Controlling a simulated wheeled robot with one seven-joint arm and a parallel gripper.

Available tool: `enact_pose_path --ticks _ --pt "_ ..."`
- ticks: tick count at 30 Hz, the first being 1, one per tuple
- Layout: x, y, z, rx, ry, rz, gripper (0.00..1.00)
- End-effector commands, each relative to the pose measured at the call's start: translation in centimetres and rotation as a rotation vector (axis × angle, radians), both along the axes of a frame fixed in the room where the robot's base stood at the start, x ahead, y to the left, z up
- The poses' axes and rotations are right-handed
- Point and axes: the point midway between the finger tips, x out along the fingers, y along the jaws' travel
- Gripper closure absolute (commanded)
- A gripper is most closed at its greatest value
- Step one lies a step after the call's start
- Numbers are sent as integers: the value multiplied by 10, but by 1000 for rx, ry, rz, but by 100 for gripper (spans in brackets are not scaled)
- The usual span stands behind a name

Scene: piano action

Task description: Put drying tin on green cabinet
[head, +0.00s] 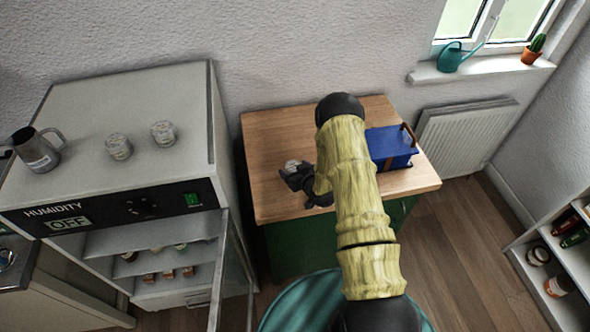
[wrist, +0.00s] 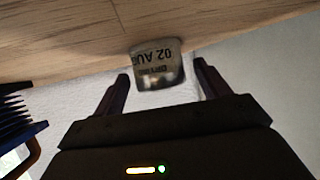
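The drying tin (wrist: 157,66) is a small pale container with a label reading "02 AUG". It stands upright on the wooden top of the green cabinet (head: 275,128), left of the cabinet's middle in the head view; the wrist view is upside down. The tin also shows in the head view (head: 291,165), partly hidden by my gripper. My gripper (wrist: 162,76) has its fingers spread, one on each side of the tin, with gaps visible between fingers and tin. In the head view my gripper (head: 299,178) is low over the cabinet top.
A blue box (head: 390,146) with a brown handle stands at the cabinet's right. A grey humidity cabinet (head: 110,95) to the left carries two similar tins (head: 118,147) (head: 163,133) and a metal jug (head: 34,150); its glass door (head: 232,270) hangs open. The cabinet's back left top is clear.

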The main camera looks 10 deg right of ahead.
Motion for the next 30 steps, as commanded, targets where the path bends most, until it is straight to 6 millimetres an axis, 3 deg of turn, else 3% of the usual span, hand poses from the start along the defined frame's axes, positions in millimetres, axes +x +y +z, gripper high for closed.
enact_pose_path --ticks 13,30 --pt "-6 -2 4 0 1 0 25" --pt "-79 -22 40 0 1 -2 25"
